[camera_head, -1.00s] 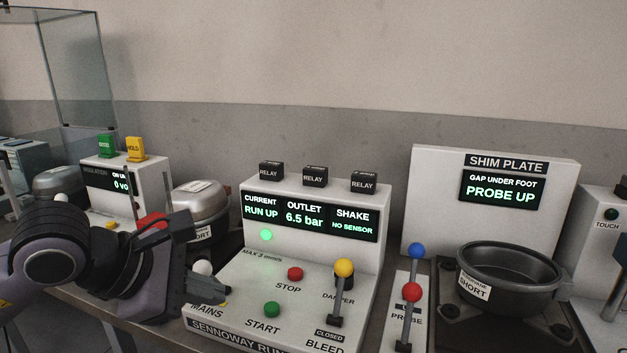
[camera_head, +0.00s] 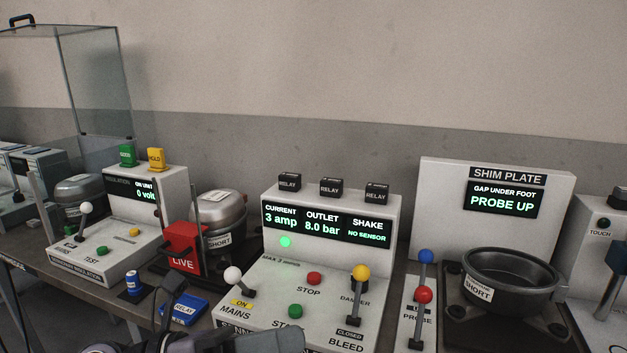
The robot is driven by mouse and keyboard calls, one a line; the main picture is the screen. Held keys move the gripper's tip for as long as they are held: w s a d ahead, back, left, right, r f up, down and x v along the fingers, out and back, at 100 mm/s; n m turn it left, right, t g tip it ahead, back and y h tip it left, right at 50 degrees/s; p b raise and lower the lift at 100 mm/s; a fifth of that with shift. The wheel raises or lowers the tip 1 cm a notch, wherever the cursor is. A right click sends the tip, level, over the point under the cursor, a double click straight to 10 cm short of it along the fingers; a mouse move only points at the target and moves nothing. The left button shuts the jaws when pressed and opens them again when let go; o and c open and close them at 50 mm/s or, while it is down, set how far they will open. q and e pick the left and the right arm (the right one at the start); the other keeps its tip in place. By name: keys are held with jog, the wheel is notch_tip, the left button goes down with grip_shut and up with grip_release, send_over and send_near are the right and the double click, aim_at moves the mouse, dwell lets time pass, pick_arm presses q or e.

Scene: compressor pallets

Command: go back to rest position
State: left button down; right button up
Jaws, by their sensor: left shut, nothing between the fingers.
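My left gripper (camera_head: 280,343) shows at the bottom edge, low in front of the white run-up console (camera_head: 395,225). It is shut and empty, and most of its arm is cut off below the frame. The console's displays read current 3 amp, outlet 8.0 bar, shake no sensor, with a green lamp lit. The white-knobbed mains lever (camera_head: 234,275) stands by an ON label. The gripper covers part of the console's front label. My right gripper is not in view.
A red LIVE block (camera_head: 183,246), a blue relay (camera_head: 184,309) and a blue-and-white cylinder (camera_head: 133,283) stand left of the console. A glass case (camera_head: 75,80) stands back left.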

pick_arm(q)
jog(key=w+a+f+n+t+y+p, duration=0.2)
jog(key=a+f+n+t+y, duration=0.45)
jog(key=n, duration=0.95)
jog(key=w+a+f+n+t+y+p, duration=0.2)
jog(key=a+f+n+t+y, duration=0.5)
jog(key=n, duration=0.8)
jog(key=s+a+f+n+g+y+p, duration=0.1)
jog(key=s+a+f+n+g+y, duration=0.2)
jog(key=s+f+n+g, duration=0.3)
jog(key=s+f+n, duration=0.4)
jog(key=s+f, duration=0.3)
jog(key=f, duration=0.3)
jog(key=shift+s+f+n+p, duration=0.2)
jog(key=shift+s+n+p, duration=0.1)
jog(key=shift+p, duration=0.05)
